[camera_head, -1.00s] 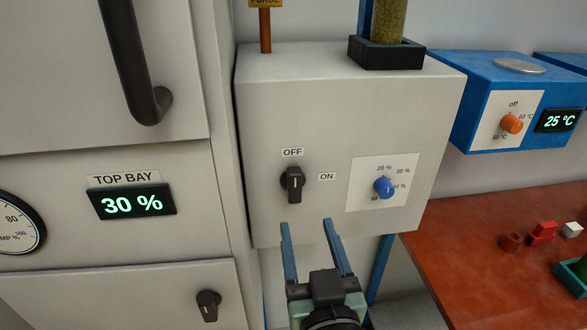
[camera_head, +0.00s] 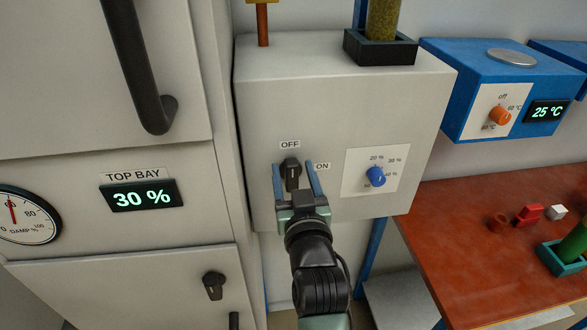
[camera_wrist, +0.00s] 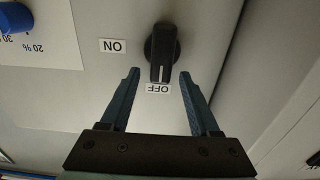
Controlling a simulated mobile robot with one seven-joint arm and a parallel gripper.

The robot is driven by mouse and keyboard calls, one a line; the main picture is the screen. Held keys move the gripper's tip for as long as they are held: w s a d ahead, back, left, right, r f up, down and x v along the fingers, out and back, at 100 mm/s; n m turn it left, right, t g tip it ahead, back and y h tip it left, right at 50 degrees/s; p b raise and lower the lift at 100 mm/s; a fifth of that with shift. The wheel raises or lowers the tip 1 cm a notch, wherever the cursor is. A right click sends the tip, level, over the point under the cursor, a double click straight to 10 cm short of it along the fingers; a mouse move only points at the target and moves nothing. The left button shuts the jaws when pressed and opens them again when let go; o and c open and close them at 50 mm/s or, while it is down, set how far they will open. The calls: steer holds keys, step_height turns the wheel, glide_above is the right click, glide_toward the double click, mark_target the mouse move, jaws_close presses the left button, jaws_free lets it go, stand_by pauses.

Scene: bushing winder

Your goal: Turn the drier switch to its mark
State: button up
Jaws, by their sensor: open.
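The drier switch (camera_head: 290,172) is a black rotary knob on the front of the pale grey box. Its pointer is toward the OFF label (camera_head: 290,145), and the ON label (camera_head: 322,167) is to its right. In the wrist view, the knob (camera_wrist: 162,50) appears upside down, with its white line toward OFF (camera_wrist: 158,88) and the ON label (camera_wrist: 113,46) at left. My gripper (camera_head: 294,166) is open. Its blue fingers stand on either side of the knob in the head view. In the wrist view, the fingertips (camera_wrist: 160,73) flank the knob's OFF end, with gaps on both sides; contact is not visible.
A blue dial (camera_head: 376,177) with percent marks is to the right on the same box (camera_head: 340,100). A tall cabinet (camera_head: 110,220) stands at left with a handle (camera_head: 140,70). A blue heater unit (camera_head: 480,85) and red table (camera_head: 470,230) are at right.

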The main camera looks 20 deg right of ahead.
jaws_close()
stand_by(0.3)
steer(key=shift+m, duration=0.3)
steer(key=m, duration=0.3)
steer(key=shift+s+d+f+m, duration=0.1)
steer(key=shift+d+m, duration=0.2)
steer(key=shift+d, duration=0.1)
steer(key=m, duration=0.3)
steer(key=d+m, duration=0.1)
steer(key=shift+s+f+m, duration=0.1)
steer(key=shift+f+m, duration=0.15)
steer(key=shift+m, duration=0.05)
steer(key=m, duration=0.3)
steer(key=f+m+p, duration=0.1)
steer(key=m, duration=0.1)
steer(key=shift+s+d, duration=0.1)
steer(key=shift+d, duration=0.2)
steer(key=shift+d+f+m+p, duration=0.1)
steer(key=shift+f+m+p, duration=0.2)
steer(key=shift+m, duration=0.7)
steer(key=shift+f+m+p, duration=0.15)
steer(key=shift+m+p, duration=0.15)
steer(key=shift+m, duration=0.7)
